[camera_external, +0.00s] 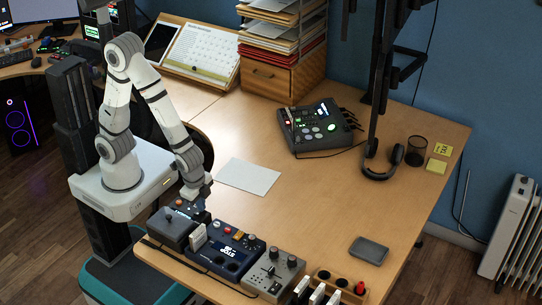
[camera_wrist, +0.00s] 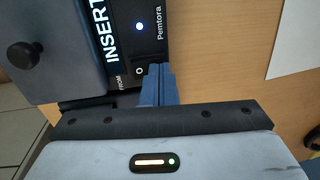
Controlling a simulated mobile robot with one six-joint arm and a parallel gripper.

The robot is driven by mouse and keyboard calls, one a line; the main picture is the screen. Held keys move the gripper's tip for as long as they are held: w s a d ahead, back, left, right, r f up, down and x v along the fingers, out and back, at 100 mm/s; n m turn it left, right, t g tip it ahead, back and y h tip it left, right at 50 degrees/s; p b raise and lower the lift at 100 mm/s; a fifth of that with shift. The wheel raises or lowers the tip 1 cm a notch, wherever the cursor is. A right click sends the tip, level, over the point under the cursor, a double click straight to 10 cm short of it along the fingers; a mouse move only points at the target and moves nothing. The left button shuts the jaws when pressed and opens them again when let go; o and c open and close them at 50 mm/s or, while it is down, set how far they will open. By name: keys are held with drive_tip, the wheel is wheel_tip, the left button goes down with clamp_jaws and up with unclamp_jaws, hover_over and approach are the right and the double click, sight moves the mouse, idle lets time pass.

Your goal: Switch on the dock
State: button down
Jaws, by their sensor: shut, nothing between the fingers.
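The dock shows in the wrist view as a black panel (camera_wrist: 125,35) printed "INSERT FROM" and "Pemtora", beside a grey-blue lid with a black knob. A small round light on the panel glows blue-white, and an "O" mark sits near my fingertips. In the external view, the dock (camera_external: 170,229) appears to be the grey box at the left end of the front row. My gripper (camera_wrist: 160,68) is shut and empty, its blue fingertips at the panel's edge by the "O". In the external view, my gripper (camera_external: 197,207) is low behind the dock. Any switch lever is hidden; contact is unclear.
A dark blue device (camera_external: 222,259) with buttons and a grey knob box (camera_external: 272,274) stand to the right along the front edge. A paper sheet (camera_external: 248,176) lies behind on open desk. A black console (camera_external: 322,126), headphones (camera_external: 382,168) and a grey case (camera_external: 369,250) are farther off.

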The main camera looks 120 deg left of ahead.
drive_tip(key=shift+d, duration=0.15)
drive_tip(key=shift+d+r, duration=0.1)
drive_tip(key=shift+d, duration=0.55)
wheel_tip(320, 180, up, 14)
drive_tip(key=a+p, duration=0.1)
drive_tip(key=p, duration=0.2)
drive_tip(key=shift+a, duration=0.35)
drive_tip(key=s+d+r+t+h, duration=0.1)
drive_tip(key=s+d+r+t, duration=0.1)
drive_tip(key=s+r, duration=0.4)
drive_tip(key=s+d, duration=0.1)
drive_tip(key=s, duration=0.3)
drive_tip(key=shift+s+d+r+t, duration=0.2)
drive_tip(key=shift+d+r+t, duration=0.1)
drive_tip(key=shift+r, duration=0.1)
